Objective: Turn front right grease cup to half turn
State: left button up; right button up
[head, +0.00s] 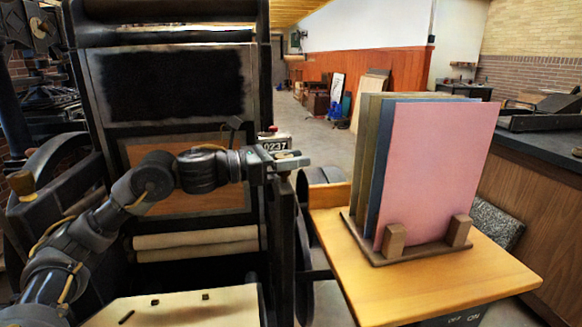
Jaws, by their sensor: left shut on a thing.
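My left arm comes in from the left, and my left gripper (292,159) is at the right front post of the black press. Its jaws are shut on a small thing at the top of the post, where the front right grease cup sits. The cup is mostly hidden by the fingers, so its turn angle cannot be read. My right gripper is not in view.
The press frame (84,110) fills the left. A wooden table (450,280) at right bears a rack of upright boards, the front one pink (437,165). A dark-topped counter (545,150) stands far right.

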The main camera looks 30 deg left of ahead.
pick_arm(q)
jog(key=shift+m+g+h, duration=1)
jog(key=shift+g, duration=0.2)
jog(key=shift+s+d+r+m+g+h, duration=0.15)
jog(key=shift+m+g+h, duration=0.65)
jog(key=shift+g, duration=0.4)
jog(key=m+g, duration=0.1)
jog(key=m+g+h, duration=0.1)
jog(key=g, duration=0.1)
jog(key=m+g, duration=0.1)
jog(key=shift+s+d+g+p, duration=0.1)
jog(key=shift+s+g+p, duration=0.15)
jog(key=shift+g+p, duration=0.15)
jog(key=shift+s+m+g+h, duration=0.2)
jog(key=shift+m+g+h, duration=0.2)
jog(key=shift+m+g, duration=0.85)
jog(key=shift+g, duration=0.45)
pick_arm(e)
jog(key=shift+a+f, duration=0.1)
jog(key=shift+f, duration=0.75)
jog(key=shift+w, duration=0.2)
